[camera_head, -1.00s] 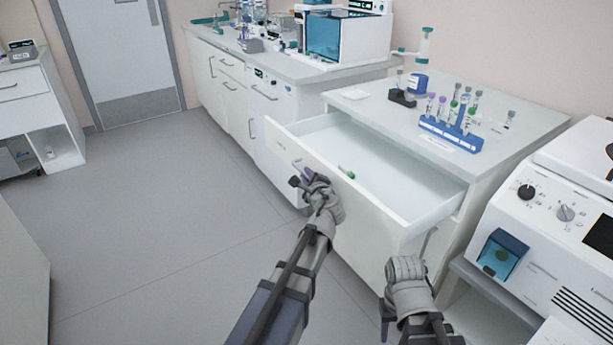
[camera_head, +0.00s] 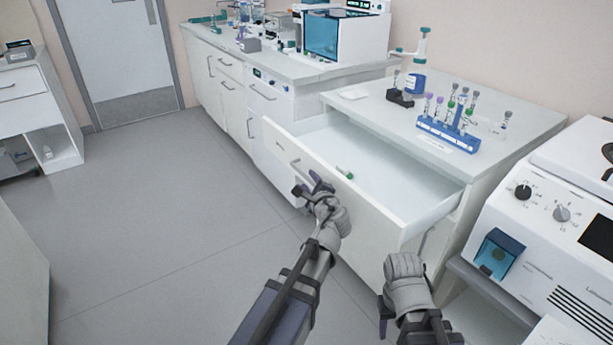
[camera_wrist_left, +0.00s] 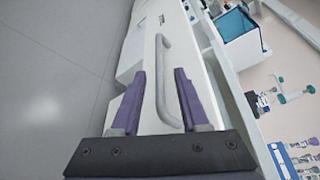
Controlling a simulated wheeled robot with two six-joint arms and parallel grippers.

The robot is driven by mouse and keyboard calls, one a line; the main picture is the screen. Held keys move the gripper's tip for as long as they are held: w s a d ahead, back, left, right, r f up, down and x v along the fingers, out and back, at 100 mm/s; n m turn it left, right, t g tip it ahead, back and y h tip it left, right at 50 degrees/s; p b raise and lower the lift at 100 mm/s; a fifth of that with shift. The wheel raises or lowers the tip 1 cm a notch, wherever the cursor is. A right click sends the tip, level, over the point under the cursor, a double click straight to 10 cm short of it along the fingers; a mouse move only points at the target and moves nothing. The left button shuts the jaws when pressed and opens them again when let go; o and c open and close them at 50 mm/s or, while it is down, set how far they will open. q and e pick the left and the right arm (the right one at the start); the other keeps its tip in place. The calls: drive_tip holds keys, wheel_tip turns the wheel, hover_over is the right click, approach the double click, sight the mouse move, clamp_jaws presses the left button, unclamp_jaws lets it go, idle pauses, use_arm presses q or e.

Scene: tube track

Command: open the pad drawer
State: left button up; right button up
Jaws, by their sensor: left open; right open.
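The drawer (camera_head: 375,215) is pulled well out of the white cabinet, and its pale interior shows from above. In the left wrist view the handle (camera_wrist_left: 161,85) stands ahead of and between the spread purple fingers (camera_wrist_left: 160,100); contact cannot be told. My right gripper (camera_head: 385,312) is low in front of the cabinet, right of the drawer front, and its fingers are partly hidden.
A white machine (camera_head: 540,235) stands close on the right. Open floor (camera_head: 150,230) lies to the left.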

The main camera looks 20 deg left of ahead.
use_arm(q)
drive_tip(key=shift+v, duration=1.45)
drive_tip(key=s+d+r+n+g+h+p, duration=0.2)
drive_tip(key=s+d+n+g+p, duration=0.4)
drive_tip(key=s+p, duration=0.5)
drive_tip(key=s+d+r+n+g+h+p, duration=0.3)
drive_tip(key=s+d+n+g+h+p, duration=0.2)
drive_tip(key=s+d+p, duration=0.5)
drive_tip(key=s+n+g+p, duration=0.1)
drive_tip(key=s+n+g, duration=0.1)
drive_tip(key=s+n, duration=0.1)
drive_tip(key=shift+s+h, duration=0.25)
drive_tip(key=shift+h, duration=0.05)
drive_tip(key=shift+d, duration=0.1)
